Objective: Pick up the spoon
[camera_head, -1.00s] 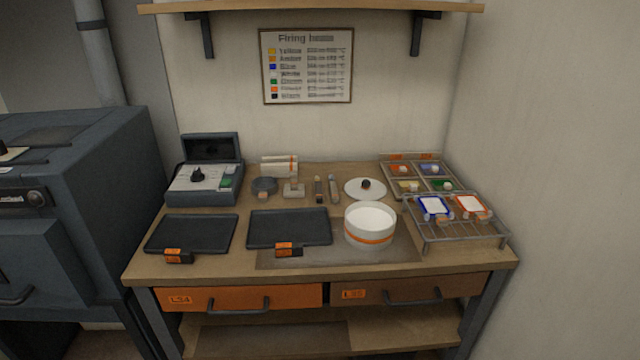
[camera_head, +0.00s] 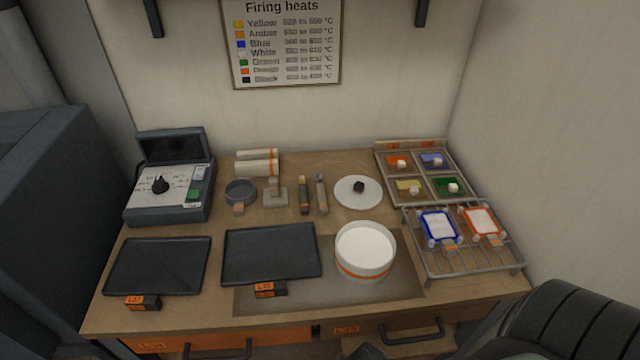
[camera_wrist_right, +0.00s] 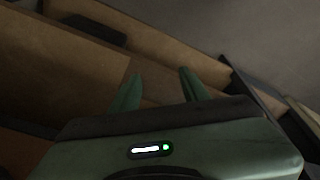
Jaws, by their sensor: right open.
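Two slim upright-lying tools, a dark one (camera_head: 304,195) and a greyer one (camera_head: 321,194), lie side by side on the worktop (camera_head: 335,215) between the small stand and the white lid. They are too small for me to tell which, if either, is the spoon. My right gripper (camera_wrist_right: 160,82) shows in the right wrist view with its two green fingers apart and nothing between them. It is in front of brown board-like surfaces, away from the tools. My left gripper is not in view.
A white round pot (camera_head: 365,247) stands in front of the white lid (camera_head: 358,192). Two dark trays (camera_head: 270,252) (camera_head: 158,265) lie at left. A wire rack (camera_head: 465,265) and a compartment tray (camera_head: 421,170) are at right. A control box (camera_head: 168,190) stands at back left.

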